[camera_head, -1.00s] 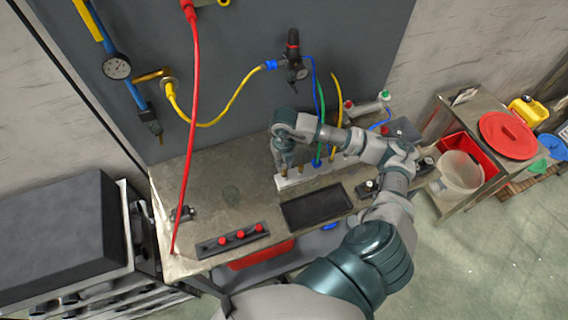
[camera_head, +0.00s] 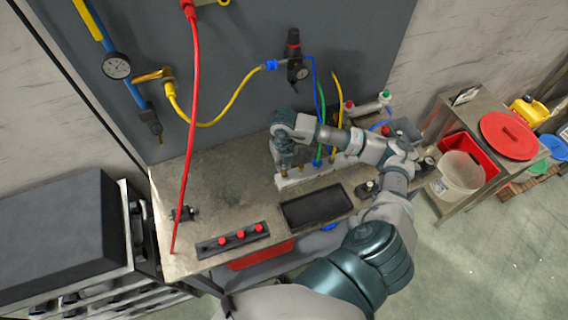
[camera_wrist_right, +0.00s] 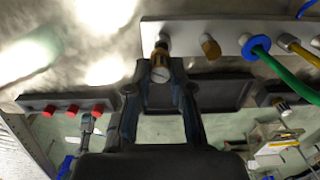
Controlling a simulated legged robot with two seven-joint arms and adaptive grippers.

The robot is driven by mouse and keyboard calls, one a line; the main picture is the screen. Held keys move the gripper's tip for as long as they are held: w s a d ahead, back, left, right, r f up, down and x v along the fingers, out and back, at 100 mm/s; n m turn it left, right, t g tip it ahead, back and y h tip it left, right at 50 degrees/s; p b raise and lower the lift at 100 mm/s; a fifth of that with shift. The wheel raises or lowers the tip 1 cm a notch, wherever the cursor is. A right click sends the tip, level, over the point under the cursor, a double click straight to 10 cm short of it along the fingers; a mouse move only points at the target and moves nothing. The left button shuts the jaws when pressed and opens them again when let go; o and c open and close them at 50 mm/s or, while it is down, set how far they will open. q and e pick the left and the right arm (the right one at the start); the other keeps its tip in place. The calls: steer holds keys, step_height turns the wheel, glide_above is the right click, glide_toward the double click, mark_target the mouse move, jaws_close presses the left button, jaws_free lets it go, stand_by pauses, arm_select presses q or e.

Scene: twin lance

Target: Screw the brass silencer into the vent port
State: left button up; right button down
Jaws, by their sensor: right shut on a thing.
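My right gripper (camera_head: 284,166) reaches down to the left end of the pale valve block (camera_head: 318,171) on the bench. In the right wrist view my right gripper (camera_wrist_right: 160,84) is shut on the brass silencer (camera_wrist_right: 160,66), a small brass piece with a pale, round end. The silencer is at the left end of the pale block (camera_wrist_right: 226,28), in line with a port there. I cannot tell whether its thread is engaged. A second brass fitting (camera_wrist_right: 210,46) sits in the block beside it. My left gripper is not in view.
Green (camera_head: 321,120) and yellow (camera_head: 337,105) hoses rise from the block close to my right arm. A black tray (camera_head: 316,206) and a strip with red knobs (camera_head: 232,238) lie in front. A red hose (camera_head: 190,130) hangs at left. The bench's left part is mostly clear.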

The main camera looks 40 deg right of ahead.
steer(key=shift+d, duration=0.3)
steer(key=shift+f+b, duration=0.25)
steer(key=shift+b, duration=0.1)
steer(key=shift+f+b, duration=0.3)
steer(key=shift+f, duration=0.05)
steer(key=shift+f, duration=0.3)
steer(key=c, duration=0.9)
jaws_free()
steer(key=shift+c, duration=0.2)
steer(key=shift+r, duration=0.15)
step_height(320, 180, up, 12)
steer(key=shift+f, duration=0.2)
